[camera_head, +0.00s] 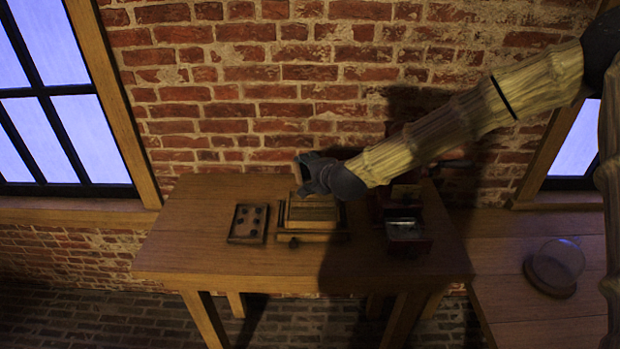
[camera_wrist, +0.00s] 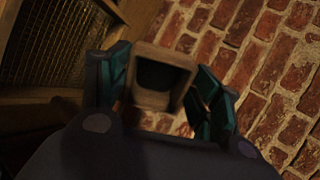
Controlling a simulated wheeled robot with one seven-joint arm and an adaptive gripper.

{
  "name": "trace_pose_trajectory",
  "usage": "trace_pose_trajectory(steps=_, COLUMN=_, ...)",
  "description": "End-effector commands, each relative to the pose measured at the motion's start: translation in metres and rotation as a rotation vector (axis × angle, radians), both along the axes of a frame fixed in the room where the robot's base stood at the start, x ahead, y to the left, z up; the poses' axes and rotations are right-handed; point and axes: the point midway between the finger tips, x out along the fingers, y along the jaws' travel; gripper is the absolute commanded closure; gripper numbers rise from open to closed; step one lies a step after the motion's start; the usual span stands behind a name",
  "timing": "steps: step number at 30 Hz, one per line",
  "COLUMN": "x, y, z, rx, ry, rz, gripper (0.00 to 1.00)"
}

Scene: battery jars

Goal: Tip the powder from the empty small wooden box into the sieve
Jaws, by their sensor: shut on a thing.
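My gripper (camera_head: 318,174) is above the wooden sieve (camera_head: 312,213) on the table, at the end of my arm reaching in from the right. In the wrist view the gripper is shut on the small wooden box (camera_wrist: 161,97), with one finger on each side of it. The box's square opening faces the camera and its inside looks dark; I cannot tell whether powder is in it. The sieve's mesh in its wooden frame also shows in the wrist view (camera_wrist: 66,38), to the left of the box. In the head view the box is mostly hidden by the gripper.
A flat wooden block with several dark holes (camera_head: 248,224) lies left of the sieve on the table (camera_head: 200,250). A dark container with a shiny top (camera_head: 407,231) stands to the right. A round glass dome (camera_head: 557,265) sits on the bench at right. The brick wall is close behind.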

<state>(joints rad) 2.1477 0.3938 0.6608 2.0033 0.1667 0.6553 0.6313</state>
Motion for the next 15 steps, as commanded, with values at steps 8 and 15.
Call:
trace_pose_trajectory(steps=8, x=-0.0004, y=0.0031, z=-0.0048, rx=0.026, ry=-0.051, rz=0.004, gripper=0.6)
trace_pose_trajectory(steps=15, x=-0.0012, y=0.0059, z=-0.0062, rx=0.045, ry=-0.09, rz=0.009, gripper=0.6)
